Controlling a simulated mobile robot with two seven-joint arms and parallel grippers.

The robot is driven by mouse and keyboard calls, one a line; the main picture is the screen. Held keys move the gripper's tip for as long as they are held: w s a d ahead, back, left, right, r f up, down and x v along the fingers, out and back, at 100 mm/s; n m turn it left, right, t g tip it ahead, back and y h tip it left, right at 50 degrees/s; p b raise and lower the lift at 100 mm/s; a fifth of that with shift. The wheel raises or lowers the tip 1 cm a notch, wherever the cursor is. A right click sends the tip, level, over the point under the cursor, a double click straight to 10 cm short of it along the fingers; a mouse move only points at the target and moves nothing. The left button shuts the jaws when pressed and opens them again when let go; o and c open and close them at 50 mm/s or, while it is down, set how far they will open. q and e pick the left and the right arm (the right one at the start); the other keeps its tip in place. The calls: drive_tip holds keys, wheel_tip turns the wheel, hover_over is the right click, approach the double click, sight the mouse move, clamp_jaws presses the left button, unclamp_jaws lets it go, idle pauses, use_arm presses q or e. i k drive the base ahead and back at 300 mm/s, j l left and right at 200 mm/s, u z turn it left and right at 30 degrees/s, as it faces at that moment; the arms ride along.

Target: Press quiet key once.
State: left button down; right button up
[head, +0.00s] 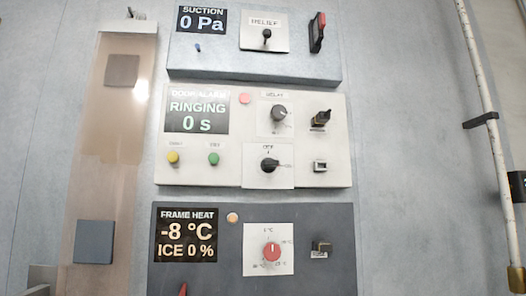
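The door alarm panel (240,178) is a pale box on the wall in the middle of the head view. Its display (197,110) reads "RINGING 0 s". Below the display are a yellow round key (173,158) and a green round key (214,159). Each has a small label above it, too blurred to read surely, so I cannot tell which is the quiet key. Nothing touches or covers either key. Neither of my grippers shows in this view.
The panel also bears two black knobs (279,114) (269,165), a red lamp (245,98) and switches (320,119) at right. A suction panel (250,65) is above, a dark frame heat panel (335,275) below. A brown-tinted strip (116,120) is left, a pipe (482,80) right.

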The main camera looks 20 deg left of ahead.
sight(173, 157)
drive_tip(key=u, duration=1.3)
